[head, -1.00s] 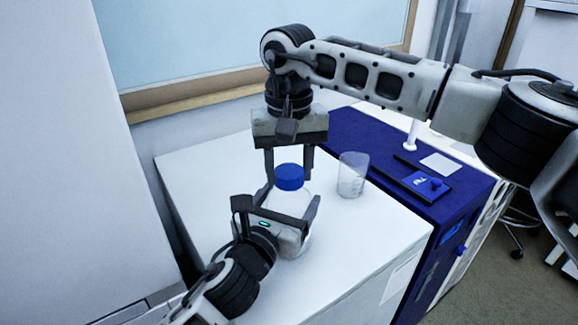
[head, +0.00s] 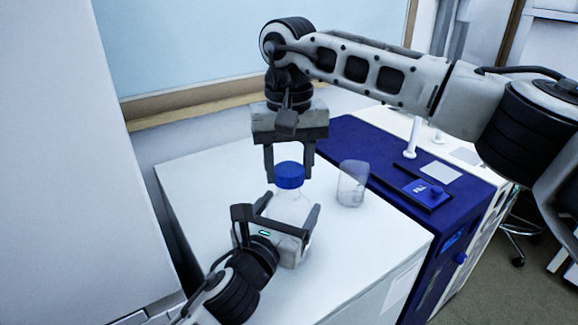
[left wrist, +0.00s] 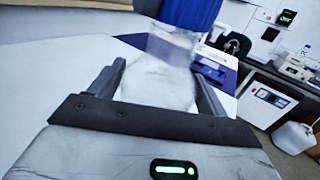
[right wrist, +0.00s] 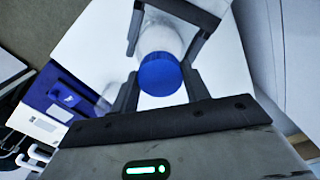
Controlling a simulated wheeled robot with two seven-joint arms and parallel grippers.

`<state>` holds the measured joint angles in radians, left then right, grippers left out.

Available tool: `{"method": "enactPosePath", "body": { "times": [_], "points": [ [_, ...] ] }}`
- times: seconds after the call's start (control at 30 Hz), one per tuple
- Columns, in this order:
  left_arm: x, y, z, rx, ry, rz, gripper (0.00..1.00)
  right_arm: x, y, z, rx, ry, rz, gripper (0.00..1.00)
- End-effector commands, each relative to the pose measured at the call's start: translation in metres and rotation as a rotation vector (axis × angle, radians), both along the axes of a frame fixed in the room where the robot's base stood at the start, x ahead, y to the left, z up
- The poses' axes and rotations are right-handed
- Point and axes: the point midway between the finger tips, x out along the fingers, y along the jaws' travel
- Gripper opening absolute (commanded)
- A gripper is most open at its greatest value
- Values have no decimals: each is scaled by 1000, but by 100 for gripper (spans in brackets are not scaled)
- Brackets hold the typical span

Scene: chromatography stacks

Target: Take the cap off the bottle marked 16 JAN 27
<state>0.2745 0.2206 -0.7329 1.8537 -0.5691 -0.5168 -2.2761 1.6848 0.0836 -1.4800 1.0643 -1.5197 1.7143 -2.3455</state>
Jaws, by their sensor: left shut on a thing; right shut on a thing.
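A clear bottle (head: 291,210) with a blue cap (head: 289,175) is upright above the white worktop. My left gripper (head: 291,211) is shut around its body from the front. My right gripper (head: 290,177) points down from above, shut on the cap with a finger on each side. The right wrist view shows the cap (right wrist: 160,74) between its fingers. In the left wrist view, the clear neck (left wrist: 170,48) shows under the cap (left wrist: 188,10). I cannot tell whether the cap still touches the neck. No date marking is readable.
An empty clear beaker (head: 352,185) stands right of the bottle on the white worktop (head: 370,245). A blue bench unit (head: 365,140) with a small device (head: 425,192) adjoins on the right. A tall white cabinet (head: 60,160) stands left. The worktop's front right is clear.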

Motion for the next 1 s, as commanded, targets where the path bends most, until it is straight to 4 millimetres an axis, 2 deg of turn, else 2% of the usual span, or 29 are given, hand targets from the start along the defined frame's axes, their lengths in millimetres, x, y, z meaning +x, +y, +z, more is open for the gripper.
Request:
{"method": "enactPosePath", "body": {
  "times": [0.23, 0.5, 0.73, 0.77, 0.8, 0.83, 1.0],
  "points": [
    [0, 0, -2, 1, 4, 0, 13, 0, 0, 6, 0, -2, 0, 19],
    [0, 0, -2, 1, 4, 0, 13, 0, 0, 37, 0, -2, 0, 19],
    [0, 0, -2, 1, 4, 0, 13, 0, 0, 40, 0, 0, 0, 19],
    [0, 0, -2, 1, 4, 0, 82, 0, 0, 40, 0, 0, 0, 19],
    [0, 0, -2, 1, 4, 0, 93, 0, 0, 40, 0, 0, 0, 19],
    [0, 0, -2, 1, 3, 0, 100, 0, 0, 40, 0, 0, 0, 19],
    [0, 0, -1, 1, 2, 0, 100, 0, 0, 40, 0, 0, 0, 19]
  ]
}}
